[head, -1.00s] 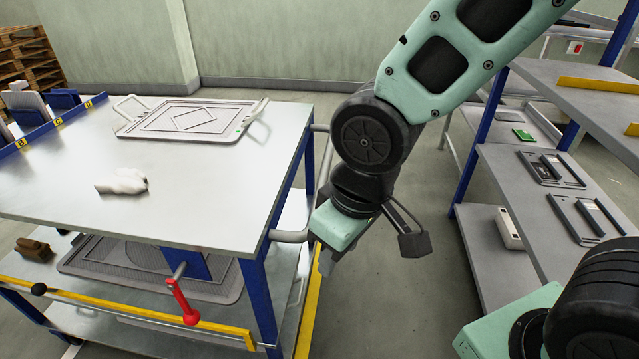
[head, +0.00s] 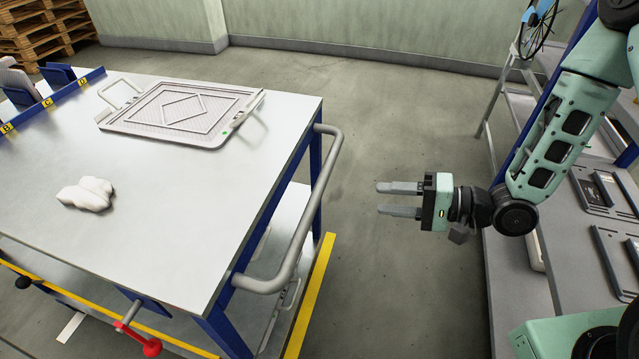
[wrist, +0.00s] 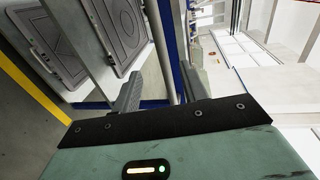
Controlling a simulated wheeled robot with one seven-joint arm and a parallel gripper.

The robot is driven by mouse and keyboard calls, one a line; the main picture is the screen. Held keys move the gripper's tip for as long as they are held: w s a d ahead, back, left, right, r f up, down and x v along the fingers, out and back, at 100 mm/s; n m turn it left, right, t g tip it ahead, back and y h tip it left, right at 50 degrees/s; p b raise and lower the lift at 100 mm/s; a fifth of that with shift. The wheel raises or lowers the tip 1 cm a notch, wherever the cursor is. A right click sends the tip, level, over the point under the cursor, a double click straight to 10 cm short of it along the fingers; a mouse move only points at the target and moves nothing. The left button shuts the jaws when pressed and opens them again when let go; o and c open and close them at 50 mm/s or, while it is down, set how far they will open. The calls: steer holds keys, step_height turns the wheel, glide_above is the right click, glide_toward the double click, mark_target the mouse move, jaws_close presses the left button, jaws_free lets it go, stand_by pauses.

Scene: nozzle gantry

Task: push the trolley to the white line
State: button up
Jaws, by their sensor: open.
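The trolley (head: 170,215) is a grey-topped table on a blue frame, at the left of the head view. Its grey tubular handle (head: 300,250) runs along its right side. My gripper (head: 382,199) is open and empty, to the right of the handle and apart from it, with its two fingers pointing left at the trolley.
A grey tray (head: 185,112) and a white cloth-like lump (head: 87,194) lie on the trolley top. A red-knobbed lever (head: 151,347) sticks out at its front. A yellow strip (head: 312,295) runs beside it. Shelving (head: 510,290) stands at right; the floor (head: 390,130) between is clear.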

steer(key=x, duration=1.7)
steer(key=shift+c, duration=0.3)
jaws_close()
